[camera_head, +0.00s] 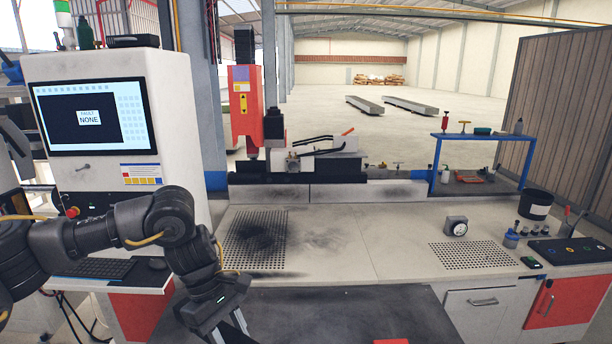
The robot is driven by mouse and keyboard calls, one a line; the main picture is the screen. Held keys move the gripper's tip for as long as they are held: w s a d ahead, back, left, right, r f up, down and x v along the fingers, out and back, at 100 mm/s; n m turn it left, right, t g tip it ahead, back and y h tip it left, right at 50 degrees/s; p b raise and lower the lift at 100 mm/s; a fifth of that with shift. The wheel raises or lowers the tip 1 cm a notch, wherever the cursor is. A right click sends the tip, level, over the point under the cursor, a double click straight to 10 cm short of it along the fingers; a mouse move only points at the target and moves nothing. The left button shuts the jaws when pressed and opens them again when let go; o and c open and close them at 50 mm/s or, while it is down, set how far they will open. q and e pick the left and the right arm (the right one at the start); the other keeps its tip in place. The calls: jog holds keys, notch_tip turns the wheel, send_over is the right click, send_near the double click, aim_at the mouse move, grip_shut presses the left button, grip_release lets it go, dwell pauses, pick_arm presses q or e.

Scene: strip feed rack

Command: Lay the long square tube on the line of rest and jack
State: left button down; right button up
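My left arm comes in from the left, and its gripper (230,332) points down at the bottom edge, in front of the bench. Its fingertips run out of the picture, so I cannot tell whether it is open or shut or holds anything. My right gripper is not in view. I cannot make out the long square tube near me. Two long grey beams (364,105) (410,106) lie on the hall floor far behind the bench, and I cannot tell whether either is a tube. I cannot identify the rest or the jack. A red piece (391,341) shows at the bottom edge.
The pale bench (330,240) has two perforated plates (255,240) (474,255) and a clear middle. A machine with a red head (243,105) stands behind it. A control cabinet (180,120) is left; a blue rack (480,137), gauge (455,226) and black pot (535,204) are right.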

pick_arm(q)
jog(key=s+a+f+m, duration=0.15)
jog(key=s+a, duration=0.25)
jog(key=a, duration=0.4)
notch_tip(320, 180, down, 13)
jog(key=b, duration=1.2)
jog(key=shift+s, duration=0.2)
jog(key=shift+a, duration=0.2)
jog(key=shift+d+y, duration=0.1)
jog(key=shift+y, duration=0.2)
jog(key=shift+d, duration=0.15)
